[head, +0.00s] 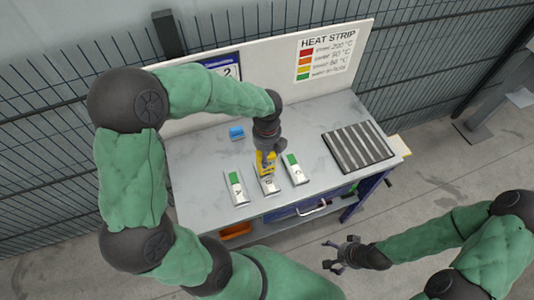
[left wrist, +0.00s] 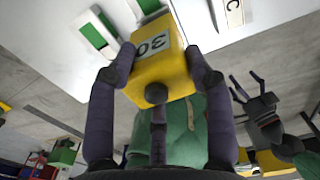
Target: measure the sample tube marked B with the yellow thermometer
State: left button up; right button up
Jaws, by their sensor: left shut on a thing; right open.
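The yellow thermometer (head: 264,162) is in my left gripper (head: 267,150), which is shut on it. In the left wrist view the thermometer (left wrist: 157,62) sits between both fingers of the left gripper (left wrist: 158,75) and its display reads 30. The thermometer is at the middle tube, marked B (head: 269,186), and hides its upper part; I cannot tell whether they touch. Tube A (head: 236,188), with a green strip, lies to the left. Tube C (head: 295,170), also with a green strip, lies to the right. My right gripper (head: 345,256) is open and empty, in front of the table.
The grey table (head: 200,160) bears a small blue block (head: 237,132) at the back and a dark striped pad (head: 357,148) at the right. A heat strip colour chart (head: 326,50) is on the back panel. An orange bin (head: 236,231) is below the tabletop.

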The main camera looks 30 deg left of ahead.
pick_arm(q)
jog(key=shift+r+p, duration=2.35)
jog(key=shift+r, duration=0.45)
jog(key=shift+f, duration=0.15)
